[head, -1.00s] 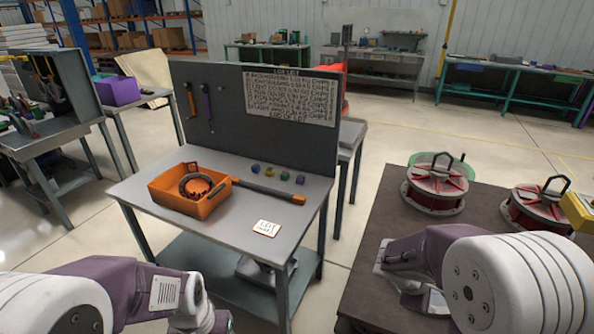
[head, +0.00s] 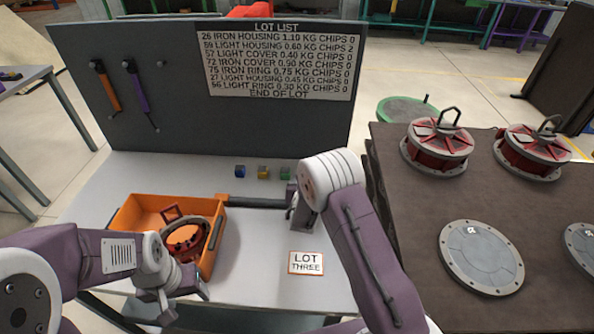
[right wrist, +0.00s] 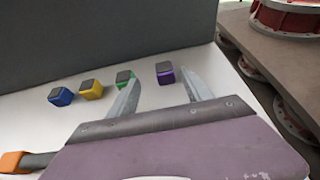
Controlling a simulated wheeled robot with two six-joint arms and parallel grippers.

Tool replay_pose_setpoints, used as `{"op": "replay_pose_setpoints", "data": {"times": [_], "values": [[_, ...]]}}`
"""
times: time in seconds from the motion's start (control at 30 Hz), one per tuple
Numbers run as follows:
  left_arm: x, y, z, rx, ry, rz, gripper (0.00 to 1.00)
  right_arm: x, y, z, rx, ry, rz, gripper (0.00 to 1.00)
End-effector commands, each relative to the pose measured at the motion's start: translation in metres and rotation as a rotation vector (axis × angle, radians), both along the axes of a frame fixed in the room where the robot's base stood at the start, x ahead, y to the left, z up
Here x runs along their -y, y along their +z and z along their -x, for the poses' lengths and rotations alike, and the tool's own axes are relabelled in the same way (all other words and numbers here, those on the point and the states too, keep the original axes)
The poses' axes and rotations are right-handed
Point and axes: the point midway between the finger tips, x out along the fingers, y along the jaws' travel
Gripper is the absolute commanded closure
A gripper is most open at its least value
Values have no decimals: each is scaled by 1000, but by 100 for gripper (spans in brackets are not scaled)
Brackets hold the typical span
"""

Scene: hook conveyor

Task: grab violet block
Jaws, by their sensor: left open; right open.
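The violet block (right wrist: 165,73) is a small cube with a dark top, on the pale tabletop in the right wrist view. In the head view my right arm hides it. My right gripper (right wrist: 160,78) is open and empty, low over the table. Its fingers point towards the block, which shows between the two tips; I see no contact. In the head view only a little of the right gripper shows below the white wrist. My left gripper (head: 186,304) is open and empty near the front of the orange bin (head: 219,243).
Green (right wrist: 124,78), yellow (right wrist: 92,90) and blue (right wrist: 61,97) blocks form a row left of the violet one; green is close to the left finger. A dark upright panel (head: 200,120) backs the table. A LOT THREE card (head: 306,263) lies in front.

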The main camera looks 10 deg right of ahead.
Motion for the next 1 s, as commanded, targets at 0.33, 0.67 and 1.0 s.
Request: {"op": "replay_pose_setpoints", "data": {"times": [0.33, 0.67, 1.0], "values": [[0, 2, 0, 0, 0, 0, 38, 3, -19, -18, -14, 4, 2, 42], [0, 5, 0, 0, 0, 0, 38, 9, -28, -41, -15, 6, 2, 42], [0, 6, 0, 0, 0, 0, 38, 19, -44, -77, -14, 6, 2, 42]]}}
